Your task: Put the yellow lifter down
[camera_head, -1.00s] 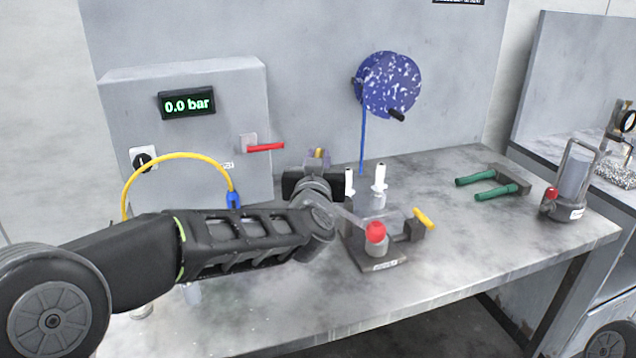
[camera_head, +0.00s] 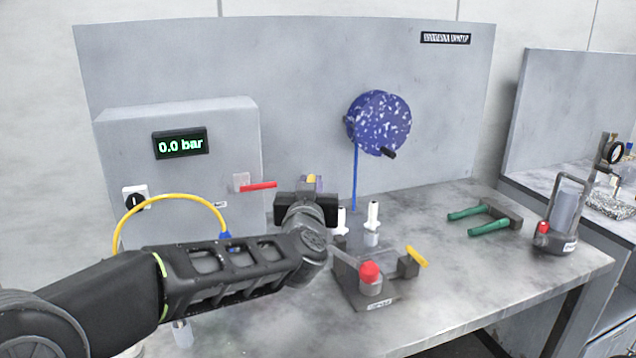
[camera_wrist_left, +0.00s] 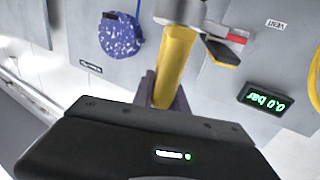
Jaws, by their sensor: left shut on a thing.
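The yellow lifter (camera_wrist_left: 174,68) shows in the left wrist view as a yellow bar with a grey end at the top. A dark piece with a yellow edge (camera_wrist_left: 222,51) shows beside it; I cannot tell if it belongs to the lifter. My left gripper (camera_wrist_left: 165,92) is shut on the yellow bar, its purple-grey fingers on both sides. In the head view only a small yellow bit shows at the left gripper (camera_head: 312,182), beyond the black wrist, which hides the rest. The lifter appears off the bench. My right gripper is not in view.
A fixture with a red knob (camera_head: 369,272) and yellow handle (camera_head: 417,257) stands right of my wrist, white-topped posts (camera_head: 372,222) behind it. A red lever (camera_head: 258,186) juts from the gauge box (camera_head: 108,165). Green-handled tool (camera_head: 488,229) lies right. Front bench (camera_head: 470,290) is clear.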

